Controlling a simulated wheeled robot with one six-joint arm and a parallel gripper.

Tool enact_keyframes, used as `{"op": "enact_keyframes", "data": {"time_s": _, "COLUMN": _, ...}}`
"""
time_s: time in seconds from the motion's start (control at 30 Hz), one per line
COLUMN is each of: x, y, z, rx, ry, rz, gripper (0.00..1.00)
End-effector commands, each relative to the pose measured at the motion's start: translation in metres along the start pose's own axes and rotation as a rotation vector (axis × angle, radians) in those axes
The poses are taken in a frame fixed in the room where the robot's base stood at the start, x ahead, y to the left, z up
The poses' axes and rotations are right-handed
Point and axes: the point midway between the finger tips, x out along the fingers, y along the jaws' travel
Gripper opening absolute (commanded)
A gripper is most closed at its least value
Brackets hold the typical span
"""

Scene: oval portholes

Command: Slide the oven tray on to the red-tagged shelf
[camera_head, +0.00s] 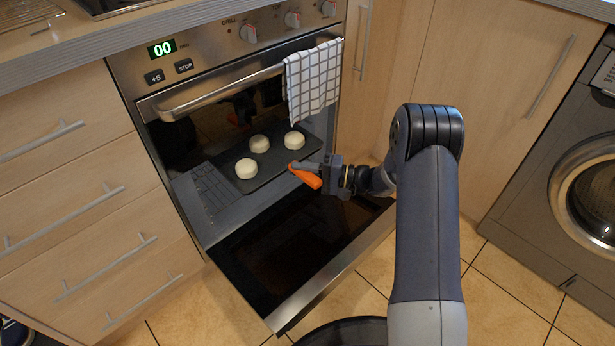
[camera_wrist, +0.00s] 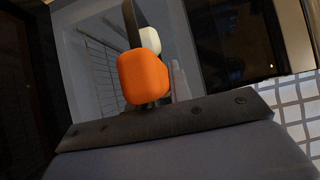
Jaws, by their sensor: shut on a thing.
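The dark oven tray (camera_head: 272,171) carries three pale round buns (camera_head: 259,143) and lies partly inside the open oven. My gripper (camera_head: 306,174), with orange fingertips, is shut on the tray's near right edge. In the wrist view, the orange fingertip (camera_wrist: 145,78) overlaps the dark tray edge (camera_wrist: 131,25), and one pale bun (camera_wrist: 150,40) shows behind it. A wire shelf (camera_head: 211,192) shows at the oven's lower left; it also shows in the wrist view (camera_wrist: 101,70). I see no red tag in either view; the oven's inside is dark.
The oven door (camera_head: 300,245) is lowered in front of the opening. A checked towel (camera_head: 314,80) hangs from the rail (camera_head: 220,92) above the opening. Drawers (camera_head: 85,200) stand at left, a cupboard (camera_head: 480,90) and a washing machine (camera_head: 575,190) at right.

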Motion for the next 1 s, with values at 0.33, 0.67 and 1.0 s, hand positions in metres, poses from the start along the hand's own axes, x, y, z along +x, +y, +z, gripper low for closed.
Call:
{"op": "enact_keyframes", "data": {"time_s": 0.33, "x": 0.025, "y": 0.000, "z": -0.018, "rx": -0.007, "ry": -0.002, "rz": -0.004, "gripper": 0.00}}
{"op": "enact_keyframes", "data": {"time_s": 0.67, "x": 0.046, "y": 0.000, "z": -0.033, "rx": -0.006, "ry": -0.002, "rz": -0.004, "gripper": 0.00}}
{"op": "enact_keyframes", "data": {"time_s": 1.0, "x": 0.052, "y": -0.002, "z": -0.038, "rx": -0.004, "ry": 0.000, "rz": -0.004, "gripper": 0.00}}
